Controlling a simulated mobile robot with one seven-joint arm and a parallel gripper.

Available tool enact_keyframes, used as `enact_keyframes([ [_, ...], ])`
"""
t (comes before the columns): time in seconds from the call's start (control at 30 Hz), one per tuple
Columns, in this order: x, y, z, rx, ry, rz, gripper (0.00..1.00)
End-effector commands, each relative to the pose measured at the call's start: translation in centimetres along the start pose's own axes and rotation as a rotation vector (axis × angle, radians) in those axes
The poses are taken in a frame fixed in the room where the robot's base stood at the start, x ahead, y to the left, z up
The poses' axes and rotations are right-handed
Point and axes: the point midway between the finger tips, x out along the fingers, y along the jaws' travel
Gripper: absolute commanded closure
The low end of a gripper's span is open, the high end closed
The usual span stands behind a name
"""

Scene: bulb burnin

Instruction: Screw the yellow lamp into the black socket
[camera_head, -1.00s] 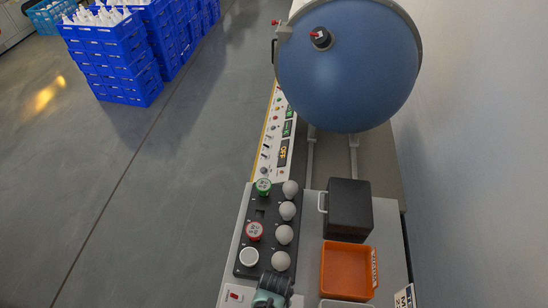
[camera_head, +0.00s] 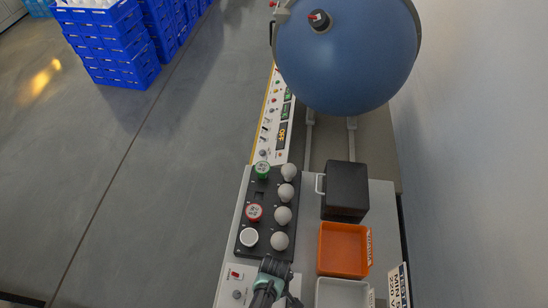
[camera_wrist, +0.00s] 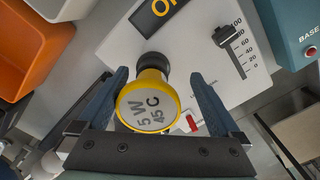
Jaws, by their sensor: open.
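The yellow lamp (camera_wrist: 147,105) has a yellow rim and a grey face marked "5W 45C". In the wrist view it stands over the black socket (camera_wrist: 153,61) on a pale panel, tilted in the picture. Their join is partly hidden, so I cannot tell how deep the thread sits. My gripper (camera_wrist: 160,78) is open, one blue finger on each side of the lamp, with a visible gap on the right; contact on the left is unclear. In the head view my gripper (camera_head: 272,268) is at the panel's near end and hides the lamp and socket.
A dark rack (camera_head: 265,215) holds green, red and white round-topped pieces and several grey bulbs. An orange tray (camera_head: 343,250), a grey tray (camera_head: 342,293) and a black box (camera_head: 345,190) stand right of it. A slider (camera_wrist: 229,45) and red switch (camera_wrist: 191,123) lie near the lamp.

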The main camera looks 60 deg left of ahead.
Motion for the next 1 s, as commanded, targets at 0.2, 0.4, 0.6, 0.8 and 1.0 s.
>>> enact_keyframes([
  [0.2,0.09,-0.35,0.09,-0.142,0.000,-0.005,0.04],
  [0.4,0.14,-0.49,0.12,-0.144,-0.001,-0.008,0.04],
  [0.6,0.31,-0.62,0.16,-0.143,-0.002,-0.011,0.04],
  [0.8,0.37,-0.77,0.21,-0.143,-0.003,-0.014,0.20],
  [1.0,0.44,-1.01,0.27,-0.144,-0.005,-0.020,0.56],
])
